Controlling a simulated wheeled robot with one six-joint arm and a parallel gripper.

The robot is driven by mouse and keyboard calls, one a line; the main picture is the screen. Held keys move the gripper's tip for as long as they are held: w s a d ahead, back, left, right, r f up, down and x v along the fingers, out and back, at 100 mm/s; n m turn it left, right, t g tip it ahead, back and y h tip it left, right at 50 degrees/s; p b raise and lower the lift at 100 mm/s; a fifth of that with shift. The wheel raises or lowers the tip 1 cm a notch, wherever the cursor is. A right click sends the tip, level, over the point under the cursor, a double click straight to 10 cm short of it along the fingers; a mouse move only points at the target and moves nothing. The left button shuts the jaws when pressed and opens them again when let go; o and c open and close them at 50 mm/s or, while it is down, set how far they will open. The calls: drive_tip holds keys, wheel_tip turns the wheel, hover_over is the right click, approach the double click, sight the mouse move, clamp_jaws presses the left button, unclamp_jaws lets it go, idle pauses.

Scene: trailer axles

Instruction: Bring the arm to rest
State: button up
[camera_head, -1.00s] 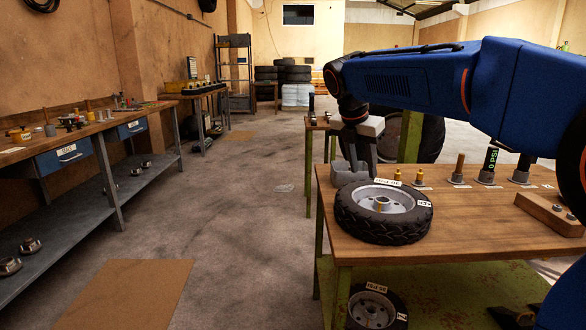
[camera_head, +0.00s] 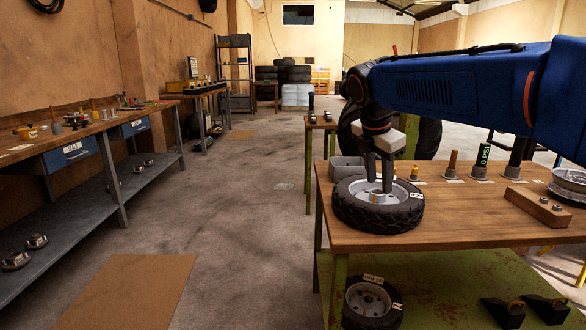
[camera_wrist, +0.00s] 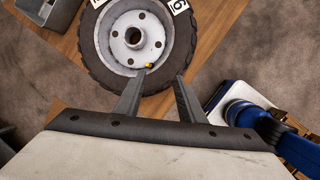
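My gripper (camera_head: 380,184) points down over the black-tyred wheel (camera_head: 350,213) on the wooden bench top. Its two fingers stand apart with nothing visible between them. In the wrist view the open fingers (camera_wrist: 162,75) reach over the near rim of the wheel (camera_wrist: 98,52), whose light grey hub has an open centre bore. A small yellow piece shows on the hub near the fingertips. Whether the fingers touch the wheel I cannot tell. My blue arm stretches in from the right above the bench.
A grey bin (camera_head: 346,168) stands behind the wheel. A wooden block (camera_head: 537,207) and a metal rim (camera_head: 568,187) lie to the right. Another wheel (camera_head: 371,303) lies on the lower shelf.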

drive_tip(key=s+d+f+m+y, duration=0.1)
drive_tip(key=s+d+f+m, duration=0.1)
drive_tip(key=s+f+m, duration=0.4)
drive_tip(key=s+d+f+m+t, duration=0.1)
drive_tip(key=s+f+m, duration=0.6)
drive_tip(key=s, duration=0.7)
drive_tip(key=s+d+f+m+y, duration=0.1)
drive_tip(key=s+d+f+m, duration=0.3)
drive_tip(key=s+f+m, duration=0.3)
drive_tip(key=s+m, duration=0.3)
drive_tip(key=shift+s+t+y, duration=0.2)
drive_tip(key=shift+t+y, duration=0.1)
drive_tip(key=shift+d, duration=0.2)
